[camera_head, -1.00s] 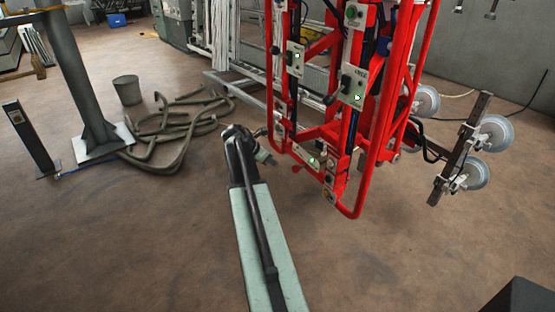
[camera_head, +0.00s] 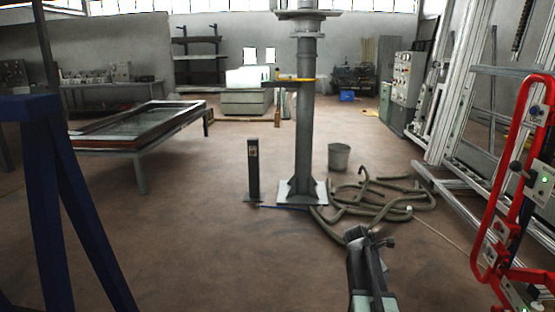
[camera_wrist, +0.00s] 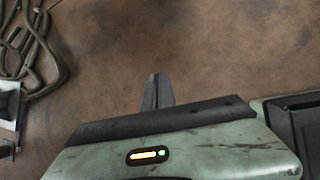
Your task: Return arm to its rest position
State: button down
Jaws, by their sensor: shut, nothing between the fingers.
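My gripper (camera_wrist: 157,90) shows in the wrist view as a dark narrow wedge. Its fingers are together, with nothing between them, over bare brown floor. My arm (camera_head: 366,272), grey-green and black, rises from the bottom edge right of centre in the head view. Its end is close to the coiled hose in the picture but I see no contact. The lower part of the arm is cut off by the picture edge.
A red frame manipulator (camera_head: 514,180) stands at the right edge. Grey hoses (camera_head: 395,208) and a bucket (camera_head: 339,157) lie beyond the arm, near a grey column (camera_head: 304,120). A blue stand (camera_head: 45,200) is at left. Open floor (camera_head: 220,240) lies between.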

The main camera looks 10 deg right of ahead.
jog(key=a+f+m+y, duration=0.2)
jog(key=a, duration=1.4)
jog(key=s+a+f+m+y, duration=0.1)
jog(key=s+a+m+y, duration=0.1)
jog(key=s+a+m, duration=0.55)
jog(key=s+a+f+m+y, duration=0.1)
jog(key=s+a+m+y, duration=0.3)
jog(key=a, duration=0.6)
notch_tip(320, 180, up, 25)
jog(key=m+h+p, duration=0.1)
jog(key=m+p, duration=0.3)
jog(key=p, duration=2)
jog(key=shift+w+a+f+m+g+p, duration=0.15)
jog(key=shift+w+a+m+g+p, duration=0.15)
jog(key=shift+m+g+p, duration=0.1)
jog(key=shift+f, duration=0.1)
